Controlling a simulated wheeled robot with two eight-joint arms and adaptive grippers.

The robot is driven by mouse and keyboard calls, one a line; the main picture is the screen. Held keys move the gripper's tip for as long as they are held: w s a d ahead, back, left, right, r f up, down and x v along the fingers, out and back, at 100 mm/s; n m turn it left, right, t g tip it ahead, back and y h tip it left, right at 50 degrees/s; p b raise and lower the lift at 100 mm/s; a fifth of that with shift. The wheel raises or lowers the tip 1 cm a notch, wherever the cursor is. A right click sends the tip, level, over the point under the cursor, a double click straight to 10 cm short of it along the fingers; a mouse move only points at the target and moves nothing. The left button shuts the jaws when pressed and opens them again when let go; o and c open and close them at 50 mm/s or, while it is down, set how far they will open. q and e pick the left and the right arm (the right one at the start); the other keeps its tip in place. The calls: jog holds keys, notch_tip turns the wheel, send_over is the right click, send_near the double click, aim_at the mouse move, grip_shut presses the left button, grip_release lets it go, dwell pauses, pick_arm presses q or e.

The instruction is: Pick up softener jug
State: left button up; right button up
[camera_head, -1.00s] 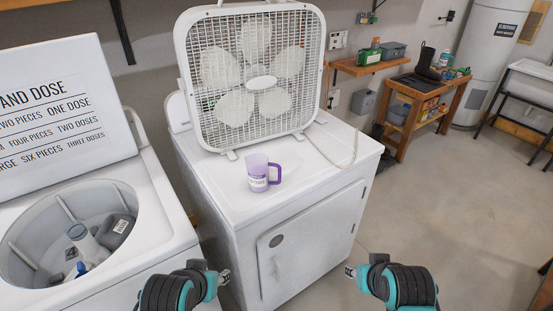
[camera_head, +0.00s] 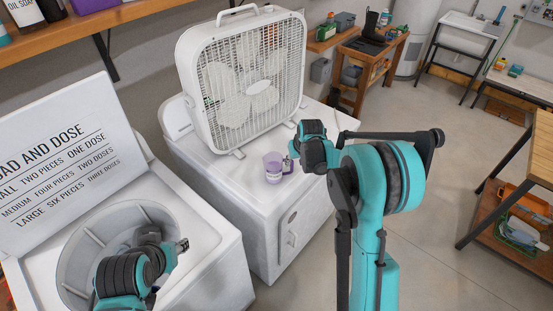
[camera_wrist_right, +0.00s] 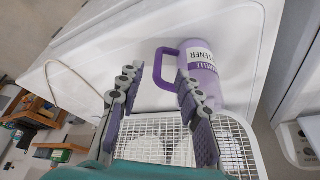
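A box fan (camera_head: 245,85) stands close behind the jug. The open washer (camera_head: 215,240) with its raised lettered lid (camera_head: 60,155) is at left. A wooden shelf (camera_head: 85,28) hangs above. Bare concrete floor (camera_head: 440,150) lies to the right.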

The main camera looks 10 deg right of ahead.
aim_at(292, 167)
jog(key=x, duration=0.7)
jog(key=shift+w+f+b, duration=0.25)
jog(key=shift+w+b, duration=0.1)
jog(key=shift+b, duration=0.05)
grip_shut()
